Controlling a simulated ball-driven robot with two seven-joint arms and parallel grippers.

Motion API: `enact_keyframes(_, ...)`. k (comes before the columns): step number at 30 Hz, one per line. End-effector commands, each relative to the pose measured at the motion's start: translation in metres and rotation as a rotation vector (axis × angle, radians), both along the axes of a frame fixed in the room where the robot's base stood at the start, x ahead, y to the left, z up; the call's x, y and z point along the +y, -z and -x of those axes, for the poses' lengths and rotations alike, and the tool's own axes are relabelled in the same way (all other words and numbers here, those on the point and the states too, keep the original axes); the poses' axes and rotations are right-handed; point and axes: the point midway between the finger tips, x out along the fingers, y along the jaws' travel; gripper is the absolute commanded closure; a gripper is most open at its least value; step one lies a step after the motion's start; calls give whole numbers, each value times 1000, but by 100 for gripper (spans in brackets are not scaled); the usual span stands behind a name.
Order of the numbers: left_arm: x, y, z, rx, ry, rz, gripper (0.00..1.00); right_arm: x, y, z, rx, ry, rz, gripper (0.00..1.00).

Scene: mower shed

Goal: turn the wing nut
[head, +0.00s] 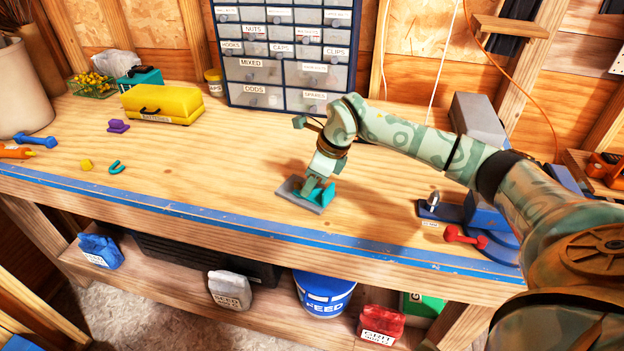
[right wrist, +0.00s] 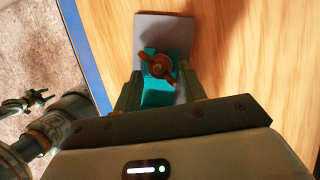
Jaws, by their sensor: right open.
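The bronze-brown wing nut (right wrist: 160,67) sits on a teal block (right wrist: 160,92) in the right wrist view, its wings slanting from upper left to lower right. The teal block (head: 326,193) rests on a flat grey plate (head: 293,193) lying on the workbench in the head view. My right gripper (head: 318,188) is directly over the block. In the right wrist view its two fingers (right wrist: 161,88) stand apart, one on each side of the block, with the nut between and just beyond their tips. The nut is hidden or too small to make out in the head view.
A labelled drawer cabinet (head: 287,55) stands behind the plate. A yellow toolbox (head: 162,104) is at the back left. A blue vise-like tool (head: 478,212) and a red dumbbell-shaped piece (head: 465,237) are at the right. The bench's blue front edge (head: 250,231) is close; bench left of the plate is clear.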

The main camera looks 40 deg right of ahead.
Motion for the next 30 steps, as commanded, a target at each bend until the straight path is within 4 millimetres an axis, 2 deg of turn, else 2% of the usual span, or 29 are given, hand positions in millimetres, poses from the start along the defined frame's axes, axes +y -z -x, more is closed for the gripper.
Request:
enact_keyframes(2,0,0,0,0,0,0,55,0,0,0,0,0,0,62)
enact_keyframes(6,0,0,0,0,0,0,55,0,0,0,0,0,0,100)
enact_keyframes(14,0,-1,-1,-1,-1,-1,55,0,-1,0,0,7,0,100)
enact_keyframes(20,0,-10,-3,-6,-1,0,55,1,-3,1,1,65,1,100)
enact_keyframes(30,0,-38,-9,-21,-1,0,55,4,-6,3,-2,316,1,100)
